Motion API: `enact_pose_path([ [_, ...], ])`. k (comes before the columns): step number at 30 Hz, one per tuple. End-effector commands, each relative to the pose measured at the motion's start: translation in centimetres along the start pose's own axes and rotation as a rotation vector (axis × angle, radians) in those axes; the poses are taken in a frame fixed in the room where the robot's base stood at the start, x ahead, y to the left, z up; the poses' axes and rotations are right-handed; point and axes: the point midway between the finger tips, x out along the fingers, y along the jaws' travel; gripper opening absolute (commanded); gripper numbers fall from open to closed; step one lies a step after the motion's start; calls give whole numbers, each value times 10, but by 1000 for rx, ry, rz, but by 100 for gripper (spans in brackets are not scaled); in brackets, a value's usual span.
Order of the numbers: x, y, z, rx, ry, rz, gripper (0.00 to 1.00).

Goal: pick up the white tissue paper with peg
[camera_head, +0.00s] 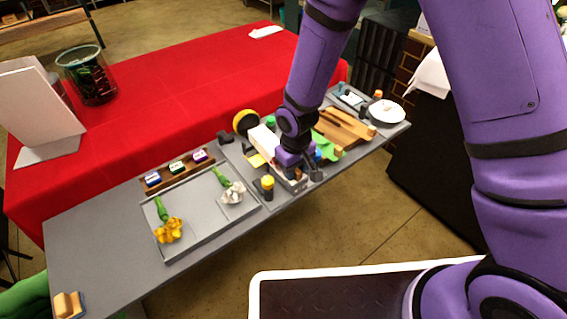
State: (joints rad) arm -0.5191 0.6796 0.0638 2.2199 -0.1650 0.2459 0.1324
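My purple arm reaches down over the grey table (100,222), and my gripper (304,174) is low over the cluttered middle of it. The fingers are small and partly hidden among the things there, so I cannot tell whether they are open or shut. A long white piece (264,140) lies just left of my gripper and partly behind it; it may be the white tissue paper, but I cannot make out a peg on it. A small flat white thing (266,32) also lies at the far edge of the red table.
A grey tray (200,220) holds a yellow flower (169,231) and a white flower (233,192). A yellow-topped dark bottle (267,187) stands left of my gripper. Wooden pieces (343,127) and a white plate (386,112) lie to the right. The red table (190,88) is behind.

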Motion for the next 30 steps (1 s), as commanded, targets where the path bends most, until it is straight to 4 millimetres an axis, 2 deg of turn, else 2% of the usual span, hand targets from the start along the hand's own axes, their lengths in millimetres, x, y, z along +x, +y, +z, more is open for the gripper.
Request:
enact_pose_path([
  [5,0,0,0,0,0,0,32],
  [7,0,0,0,0,0,0,20],
  [9,0,0,0,0,0,0,4],
  [10,0,0,0,0,0,0,0],
  [23,-4,0,0,0,1,0,0],
  [30,-28,0,-1,0,3,0,0],
])
